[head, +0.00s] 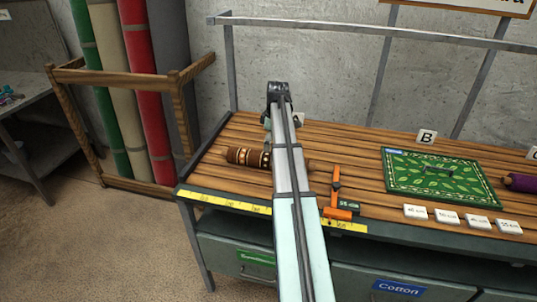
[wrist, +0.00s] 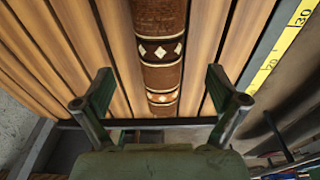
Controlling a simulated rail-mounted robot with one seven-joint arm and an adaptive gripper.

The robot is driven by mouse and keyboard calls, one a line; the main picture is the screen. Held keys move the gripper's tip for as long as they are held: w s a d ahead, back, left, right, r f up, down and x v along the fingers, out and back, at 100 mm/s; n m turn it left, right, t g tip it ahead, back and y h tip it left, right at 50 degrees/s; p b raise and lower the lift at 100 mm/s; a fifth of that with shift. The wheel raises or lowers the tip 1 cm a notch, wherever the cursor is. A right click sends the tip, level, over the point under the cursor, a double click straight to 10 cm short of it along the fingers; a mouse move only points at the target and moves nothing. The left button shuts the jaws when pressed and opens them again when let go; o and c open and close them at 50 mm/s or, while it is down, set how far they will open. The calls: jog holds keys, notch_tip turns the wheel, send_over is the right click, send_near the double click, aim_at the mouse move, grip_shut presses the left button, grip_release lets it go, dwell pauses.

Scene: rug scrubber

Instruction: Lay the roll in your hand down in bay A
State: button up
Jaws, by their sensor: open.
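The roll, brown with dark bands and pale diamonds, lies on the left part of the wooden bench top (head: 350,180) in the head view. My arm crosses in front of its middle; its patterned left end (head: 247,156) shows. In the wrist view the roll (wrist: 160,50) lies along the planks. My gripper (wrist: 160,78) is open, one finger on each side of the roll, with gaps visible on both sides.
An orange tool (head: 336,195) stands right of my arm by the yellow ruler strip (head: 230,202). A purple roll (head: 522,183) is farther right. Several small cards line the front edge. A rack of upright rolls (head: 140,90) stands left.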

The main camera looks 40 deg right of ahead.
jog(key=shift+s+d+r, duration=0.15)
jog(key=shift+r, duration=1.45)
